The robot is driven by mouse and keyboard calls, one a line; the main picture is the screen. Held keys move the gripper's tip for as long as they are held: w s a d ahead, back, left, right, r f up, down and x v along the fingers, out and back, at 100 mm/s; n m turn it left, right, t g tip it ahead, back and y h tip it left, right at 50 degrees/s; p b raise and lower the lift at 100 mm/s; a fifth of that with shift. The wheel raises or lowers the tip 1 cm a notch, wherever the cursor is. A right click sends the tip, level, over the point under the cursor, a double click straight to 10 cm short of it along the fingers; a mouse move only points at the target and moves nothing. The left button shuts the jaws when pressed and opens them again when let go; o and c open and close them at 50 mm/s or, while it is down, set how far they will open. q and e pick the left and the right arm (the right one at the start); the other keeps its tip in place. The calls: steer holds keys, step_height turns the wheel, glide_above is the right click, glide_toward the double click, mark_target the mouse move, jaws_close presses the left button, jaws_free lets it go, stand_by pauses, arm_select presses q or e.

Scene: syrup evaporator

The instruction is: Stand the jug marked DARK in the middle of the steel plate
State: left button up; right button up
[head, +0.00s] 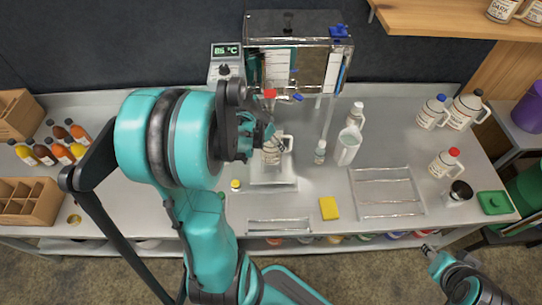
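A jug (502,10) on the wooden shelf at the top right has a label that seems to read DARK. Another pale jug (273,154) with a handle and a label too small to read is upright over the square steel plate (284,186) below the tank; I cannot tell whether it rests on it. My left gripper (268,137) is at this jug's upper left, partly hidden by my arm; whether it grips the jug is unclear. My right gripper (430,250) is in front of the counter at the lower right, away from the jugs; its fingers are too small to judge.
The steel tank (300,45) stands behind the plate, with a display (226,50) reading 85 °C.

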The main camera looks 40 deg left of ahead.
arm_select(q)
step_height(320, 180, down, 6)
steer(key=shift+r+b, duration=0.25)
steer(key=shift+b, duration=0.7)
steer(key=shift+r, duration=0.1)
steer(key=shift+f+b, duration=0.35)
steer(key=shift+f, duration=0.05)
steer(key=o, duration=1.1)
steer(key=shift+o, duration=0.2)
steer(key=shift+r, duration=0.15)
